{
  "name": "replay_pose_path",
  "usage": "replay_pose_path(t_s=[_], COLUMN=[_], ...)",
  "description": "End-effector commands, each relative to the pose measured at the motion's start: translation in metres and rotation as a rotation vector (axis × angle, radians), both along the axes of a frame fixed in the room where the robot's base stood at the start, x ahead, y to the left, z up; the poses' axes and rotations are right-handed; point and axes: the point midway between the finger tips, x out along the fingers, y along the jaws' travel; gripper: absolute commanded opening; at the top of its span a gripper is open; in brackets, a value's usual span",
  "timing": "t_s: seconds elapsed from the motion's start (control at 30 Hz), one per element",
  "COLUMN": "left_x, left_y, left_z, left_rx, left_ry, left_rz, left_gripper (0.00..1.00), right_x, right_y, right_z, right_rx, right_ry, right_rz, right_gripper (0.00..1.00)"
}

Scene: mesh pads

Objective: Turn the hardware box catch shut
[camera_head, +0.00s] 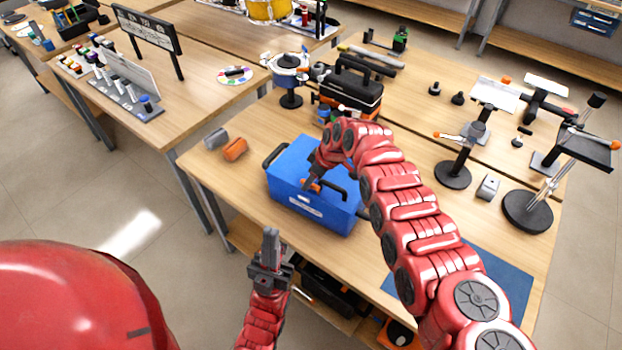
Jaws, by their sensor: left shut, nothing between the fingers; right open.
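The blue box (290,195) sits near the front edge of the wooden table, with dark handles and a pale label on its front. My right arm reaches over it from the right. My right gripper (311,183) is at the upper front of the box, open, next to a small orange piece that looks like the catch. The gripper partly covers this piece, so I cannot tell its turn or whether they touch. My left gripper (270,245) is shut and empty, pointing up in front of the table edge, apart from the box.
A black and orange toolbox (350,90) stands behind the blue box. Grey and orange blocks (234,149) lie to its left. Stands with round black bases (453,174) and a small metal block (488,187) are to the right. A blue mat (500,275) lies at the front right.

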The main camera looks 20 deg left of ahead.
Motion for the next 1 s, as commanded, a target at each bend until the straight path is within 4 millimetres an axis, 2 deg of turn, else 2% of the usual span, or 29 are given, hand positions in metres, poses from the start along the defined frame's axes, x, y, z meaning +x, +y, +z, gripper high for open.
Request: replay_pose_path(t_s=[0.27, 0.37, 0.53, 0.87, 1.0], left_x=[0.0000, 0.0000, 0.0000, -0.0001, -0.0001], left_y=[0.0000, 0.0000, 0.0000, 0.0000, 0.0000], left_z=[0.0000, 0.0000, 0.0000, 0.0008, 0.0068], left_rx=[0.000, 0.000, 0.000, 0.000, 0.000], left_ry=[0.000, 0.000, 0.000, 0.000, 0.000], left_rz=[0.000, 0.000, 0.000, 0.000, 0.000], left_gripper=[0.00, 0.00, 0.00, 0.00, 0.00], right_x=[-0.0001, -0.0001, -0.0002, -0.0001, -0.0010], right_y=[0.0005, 0.0005, 0.0004, 0.0003, 0.0003], right_z=[-0.0010, -0.0010, -0.0011, -0.0007, 0.0004], right_rx=[0.001, 0.001, 0.001, 0.001, 0.001], right_ry=[0.000, 0.000, 0.001, 0.001, 0.003], right_rz=[-0.001, -0.001, -0.001, -0.003, -0.023], right_gripper=[0.45, 0.31, 0.00, 0.00, 0.00])
